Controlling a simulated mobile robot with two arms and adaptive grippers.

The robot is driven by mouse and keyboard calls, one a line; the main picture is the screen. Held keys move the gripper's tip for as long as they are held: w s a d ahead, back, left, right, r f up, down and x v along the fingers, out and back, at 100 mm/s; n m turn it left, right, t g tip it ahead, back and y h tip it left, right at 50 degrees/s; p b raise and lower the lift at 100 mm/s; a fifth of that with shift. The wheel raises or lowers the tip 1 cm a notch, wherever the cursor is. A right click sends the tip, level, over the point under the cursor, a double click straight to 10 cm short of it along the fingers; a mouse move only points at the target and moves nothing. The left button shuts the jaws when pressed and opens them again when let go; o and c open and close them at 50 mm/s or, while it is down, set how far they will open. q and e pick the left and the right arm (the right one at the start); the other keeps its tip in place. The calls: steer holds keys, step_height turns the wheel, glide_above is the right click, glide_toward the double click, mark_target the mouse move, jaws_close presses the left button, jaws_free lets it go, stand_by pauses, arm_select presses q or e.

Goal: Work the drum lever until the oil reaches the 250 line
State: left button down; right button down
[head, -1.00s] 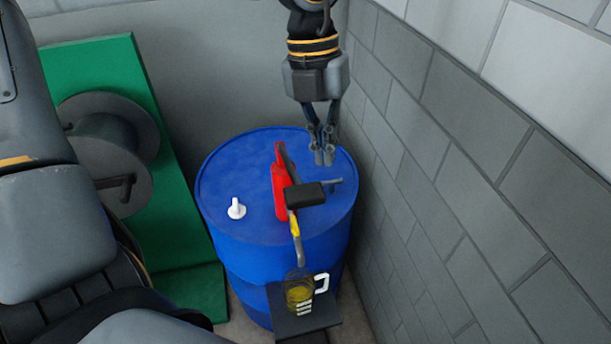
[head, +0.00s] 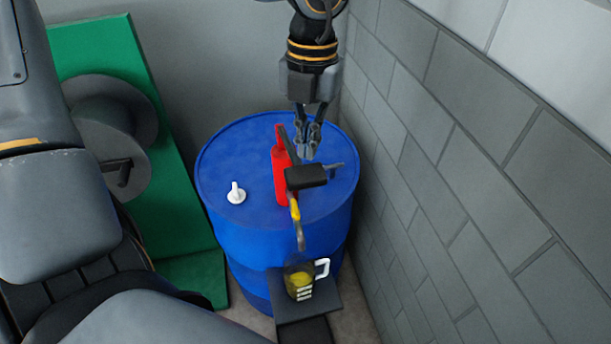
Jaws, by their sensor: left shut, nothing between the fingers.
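The blue drum (head: 235,165) stands upright with a red pump (head: 281,170) on its lid. The pump's lever ends in a black grip (head: 306,177). My left gripper (head: 308,152) points down, shut and empty, just behind the grip; I cannot tell whether it touches it. A yellow-banded spout (head: 295,212) hangs over a clear jug (head: 300,278) with a white handle. Yellow oil lies in the jug near white marks; the figures are too small to read. My right gripper is out of view.
The jug stands on a dark shelf (head: 330,300) at the drum's front. A white cap (head: 236,193) sits on the lid. A grey block wall (head: 470,190) rises close on the right. A grey reel (head: 110,130) on a green stand (head: 165,180) is at left.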

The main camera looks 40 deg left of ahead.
arm_select(q)
steer(key=shift+s+f+b, duration=0.15)
steer(key=shift+f+b, duration=0.2)
steer(key=shift+f, duration=1)
